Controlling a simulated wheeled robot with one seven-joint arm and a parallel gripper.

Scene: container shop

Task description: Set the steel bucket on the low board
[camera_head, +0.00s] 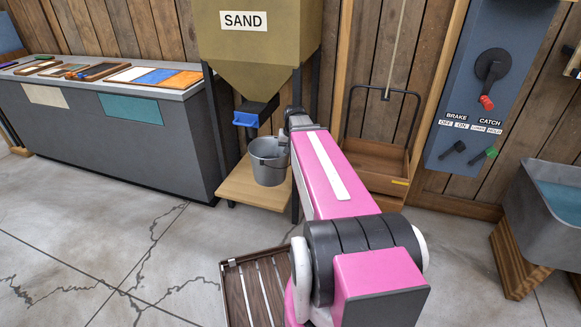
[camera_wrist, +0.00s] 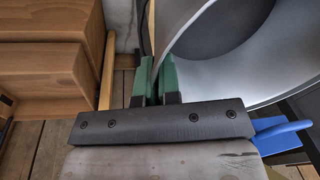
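The steel bucket (camera_head: 268,170) is upright under the sand hopper's spout in the head view. It appears over the low light-wood board (camera_head: 238,190); whether its base touches the board I cannot tell. In the wrist view the bucket (camera_wrist: 225,75) fills the upper right, its open mouth showing. My gripper (camera_wrist: 155,82) has its green fingers close together, with the bucket's wall edge running between them, so it looks shut on the rim. In the head view my arm reaches to the bucket's right side and hides the fingertips.
The SAND hopper (camera_head: 255,50) with a blue handle (camera_head: 246,119) hangs above, its legs beside the board. A wooden swing-like box (camera_head: 375,165) stands right of it. A grey counter (camera_head: 110,130) is at left. A slatted wooden platform (camera_head: 235,290) lies in front. A grey tub (camera_head: 545,215) is at right.

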